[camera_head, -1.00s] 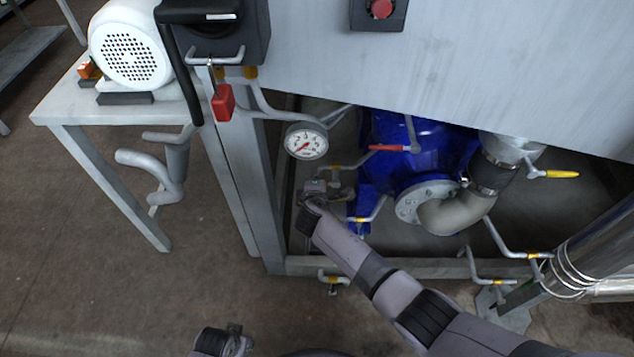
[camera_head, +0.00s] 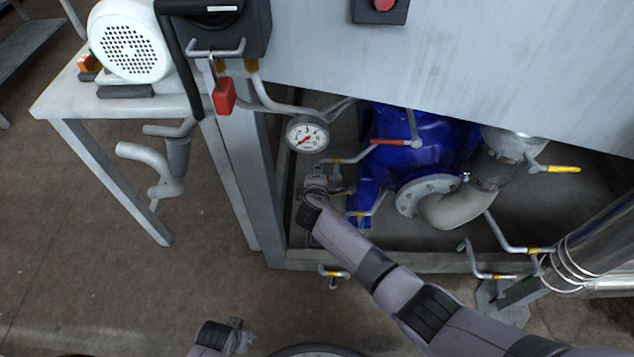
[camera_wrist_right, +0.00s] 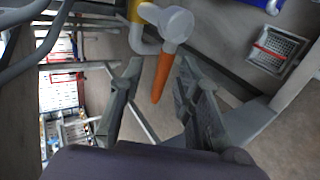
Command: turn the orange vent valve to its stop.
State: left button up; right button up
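The orange valve handle (camera_wrist_right: 161,78) hangs from a pale grey round hub (camera_wrist_right: 176,25) in the right wrist view, its tip pointing down and slightly left. My right gripper (camera_wrist_right: 158,88) is open, with one finger on each side of the handle. Gaps show between the handle and both fingers, so it is not gripped. In the head view my right gripper (camera_head: 316,184) is inside the frame opening, below the gauge; the gripper and arm largely hide the valve there. My left gripper (camera_head: 238,334) is low at the bottom edge, small and away from the valve; its fingers are unclear.
A pressure gauge (camera_head: 307,135) sits just above my right gripper. A blue pump (camera_head: 420,150), a red lever (camera_head: 391,142) and bent pipes are to its right. A grey frame post (camera_head: 236,180) stands left, and a lower beam (camera_head: 400,264) runs below.

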jog(key=v, duration=1.1)
jog(key=shift+s+r, duration=0.2)
jog(key=shift+s, duration=0.15)
